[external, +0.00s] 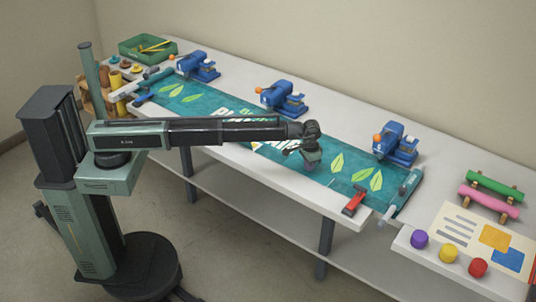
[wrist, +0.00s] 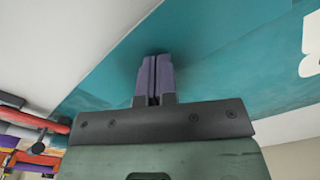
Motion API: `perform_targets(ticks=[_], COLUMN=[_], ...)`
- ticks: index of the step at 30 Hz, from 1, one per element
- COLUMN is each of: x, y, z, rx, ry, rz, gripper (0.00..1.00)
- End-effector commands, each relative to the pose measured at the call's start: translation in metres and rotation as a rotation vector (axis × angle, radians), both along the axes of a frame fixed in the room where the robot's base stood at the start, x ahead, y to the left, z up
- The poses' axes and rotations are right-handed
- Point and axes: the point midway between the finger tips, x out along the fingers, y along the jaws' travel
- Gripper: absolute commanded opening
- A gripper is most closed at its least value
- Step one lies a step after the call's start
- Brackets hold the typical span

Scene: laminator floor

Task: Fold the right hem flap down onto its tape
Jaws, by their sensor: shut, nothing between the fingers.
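The teal banner (external: 335,168) lies along the white table, with green leaves and white lettering on it. At its right end the right hem flap (external: 408,187) shows as a narrow teal strip that looks raised, with a pale band along it. I cannot make out its tape. My gripper (external: 309,168) points down over the banner near its front edge, left of the flap and apart from it. In the wrist view its purple fingers (wrist: 154,78) are shut and empty above bare teal banner (wrist: 215,55). The flap is not recognisable in the wrist view.
Blue clamp devices (external: 396,145) stand along the banner's back edge. A red-handled tool (external: 355,200) lies near the front right corner. A side surface at right holds coloured balls (external: 449,252), green and pink rolls (external: 489,200) and a printed sheet (external: 480,240). A green tray (external: 148,48) stands at far left.

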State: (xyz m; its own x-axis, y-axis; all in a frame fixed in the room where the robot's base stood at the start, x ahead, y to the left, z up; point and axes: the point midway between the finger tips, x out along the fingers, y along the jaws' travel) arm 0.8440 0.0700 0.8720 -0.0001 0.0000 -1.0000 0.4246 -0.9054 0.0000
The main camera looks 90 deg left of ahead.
Motion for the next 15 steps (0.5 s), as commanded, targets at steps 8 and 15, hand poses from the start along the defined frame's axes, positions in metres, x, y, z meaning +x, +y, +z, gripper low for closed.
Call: perform_targets(ticks=[8,15], x=[0.000,0.000], y=[0.000,0.000], z=[0.017,0.050], rx=[0.000,0.000], ry=[0.000,0.000], rz=[0.000,0.000], gripper=[0.00,0.00])
